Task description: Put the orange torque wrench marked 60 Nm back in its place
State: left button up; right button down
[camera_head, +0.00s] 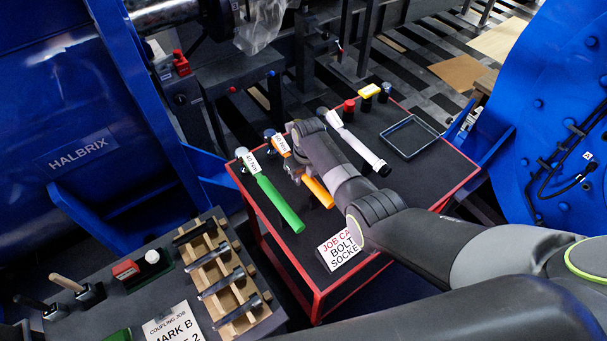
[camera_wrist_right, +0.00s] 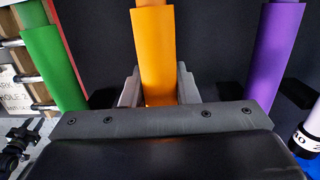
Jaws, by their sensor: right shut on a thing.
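The orange torque wrench (camera_head: 318,192) is over the black-topped red cart, between the green wrench and my right arm. Its white label is small and hard to read. My right gripper (camera_head: 294,173) is shut on its orange handle; in the right wrist view the handle (camera_wrist_right: 156,50) stands between the two fingers (camera_wrist_right: 158,92). My forearm hides part of the wrench, and I cannot tell whether it touches the cart top. My left gripper is not in view.
A green wrench (camera_head: 278,205) lies to the left and a white-handled one (camera_head: 358,143) to the right. A purple handle (camera_wrist_right: 275,50) shows in the right wrist view. The cart (camera_head: 437,178) also bears an empty tray (camera_head: 436,148) and a job card (camera_head: 340,249). A wooden rack (camera_head: 215,268) stands left.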

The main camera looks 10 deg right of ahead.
jog(key=shift+f+b, duration=0.45)
jog(key=shift+f, duration=0.2)
jog(key=c, duration=1)
grip_release()
jog(key=shift+c, duration=0.2)
jog(key=shift+s+f, duration=0.1)
jog(key=shift+r, duration=0.4)
notch_tip(320, 180, up, 17)
jog(key=s, duration=0.1)
jog(key=shift+s+d+f, duration=0.15)
jog(key=shift+d, duration=0.25)
